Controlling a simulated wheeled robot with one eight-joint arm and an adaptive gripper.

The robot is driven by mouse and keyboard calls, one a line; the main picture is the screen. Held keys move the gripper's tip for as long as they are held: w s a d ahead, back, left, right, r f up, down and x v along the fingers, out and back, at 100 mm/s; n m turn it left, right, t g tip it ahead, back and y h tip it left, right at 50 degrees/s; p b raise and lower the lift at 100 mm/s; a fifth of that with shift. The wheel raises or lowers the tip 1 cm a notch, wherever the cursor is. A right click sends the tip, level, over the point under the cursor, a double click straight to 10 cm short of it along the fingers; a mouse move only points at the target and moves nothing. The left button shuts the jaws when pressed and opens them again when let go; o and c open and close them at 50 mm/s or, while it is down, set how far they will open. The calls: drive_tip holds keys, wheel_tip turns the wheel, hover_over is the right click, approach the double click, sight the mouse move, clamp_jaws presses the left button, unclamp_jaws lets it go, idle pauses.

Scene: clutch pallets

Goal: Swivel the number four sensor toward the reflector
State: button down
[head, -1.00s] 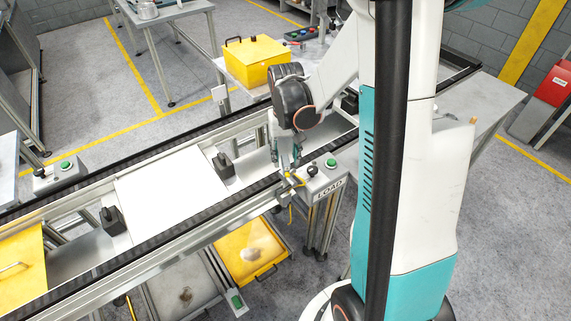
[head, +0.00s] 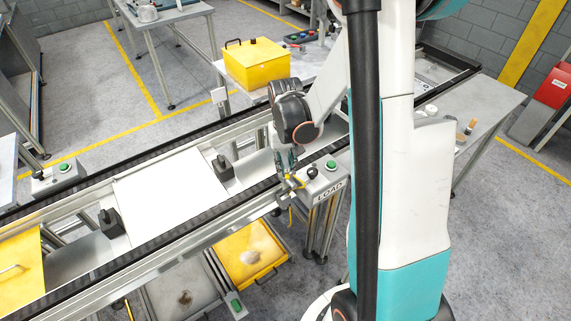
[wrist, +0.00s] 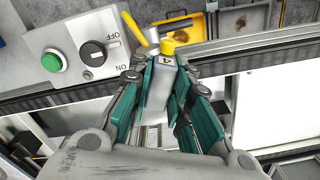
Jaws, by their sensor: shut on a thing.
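My gripper (wrist: 161,85) is shut on the number four sensor (wrist: 161,70), a grey body with a "4" label between the teal finger pads in the wrist view. A yellow part (wrist: 175,42) and a metal stub show just beyond the fingertips. In the head view my gripper (head: 287,163) is at the near rail of the conveyor, beside the LOAD control box, with a small yellow part (head: 294,182) below it. The fingers hide much of the sensor, so its exact facing is unclear. I cannot pick out the reflector with certainty.
The control box (wrist: 80,50) with a green button and black ON/OFF switch is close to the left of my fingers. A white sheet (head: 170,195) and black blocks (head: 222,166) are on the conveyor. A yellow case (head: 256,64) stands on the table behind.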

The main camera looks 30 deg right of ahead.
drive_tip(key=shift+d+f+n+b, duration=0.15)
drive_tip(key=shift+n+b, duration=0.5)
drive_tip(key=shift+n, duration=0.45)
drive_tip(key=n+b, duration=0.1)
drive_tip(key=n, duration=0.2)
drive_tip(key=shift+d, duration=0.1)
drive_tip(key=c, duration=1.5)
unclamp_jaws()
drive_tip(key=shift+r, duration=0.25)
wheel_tip(320, 180, up, 12)
drive_tip(key=shift+f, duration=0.1)
